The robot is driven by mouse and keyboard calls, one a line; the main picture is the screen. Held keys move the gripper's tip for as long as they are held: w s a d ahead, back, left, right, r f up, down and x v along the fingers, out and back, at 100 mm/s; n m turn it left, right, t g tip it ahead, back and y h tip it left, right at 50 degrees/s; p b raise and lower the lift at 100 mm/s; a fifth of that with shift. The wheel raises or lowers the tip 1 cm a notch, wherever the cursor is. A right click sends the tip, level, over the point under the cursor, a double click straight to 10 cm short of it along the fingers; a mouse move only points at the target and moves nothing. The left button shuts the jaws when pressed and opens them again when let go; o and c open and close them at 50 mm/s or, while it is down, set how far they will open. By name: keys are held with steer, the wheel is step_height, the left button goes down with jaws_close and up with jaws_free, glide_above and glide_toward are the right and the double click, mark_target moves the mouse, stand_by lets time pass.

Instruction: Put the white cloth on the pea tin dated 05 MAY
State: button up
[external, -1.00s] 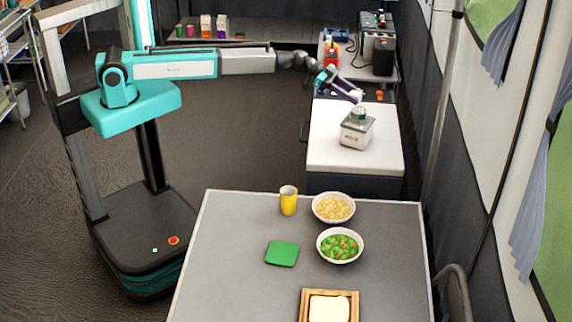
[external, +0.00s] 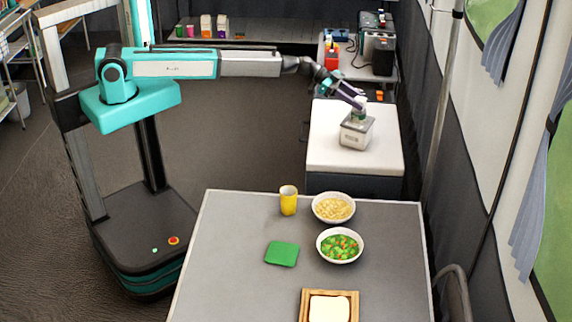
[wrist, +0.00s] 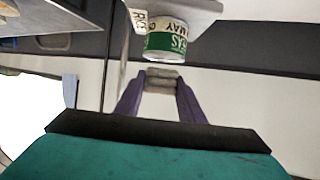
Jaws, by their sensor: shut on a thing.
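A small tin with a green and white label (wrist: 168,44) shows upside down in the wrist view. "MAY" and part of "PEAS" are readable; the full date is not clear. In the external view the tin (external: 358,117) stands on a whitish box (external: 356,133). The box bears letters like "RICE" in the wrist view (wrist: 139,20). My gripper (wrist: 161,84) is shut on the folded white cloth (wrist: 162,76), greyish in this view. The cloth (external: 361,103) is right at the tin's top; I cannot tell if they touch.
The box stands on a white-topped counter (external: 335,160) with clear space around it. The grey table (external: 230,235) in front holds a yellow cup (external: 288,200), two bowls (external: 333,208), a green square (external: 282,253) and a wooden tray (external: 304,308).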

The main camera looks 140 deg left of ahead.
steer(key=shift+f, duration=0.65)
steer(key=shift+f, duration=0.15)
steer(key=o, duration=1)
steer(key=shift+r, duration=0.25)
steer(key=shift+s+d, duration=0.1)
steer(key=shift+s, duration=0.2)
steer(key=shift+b+v, duration=1.7)
steer(key=shift+v, duration=4)
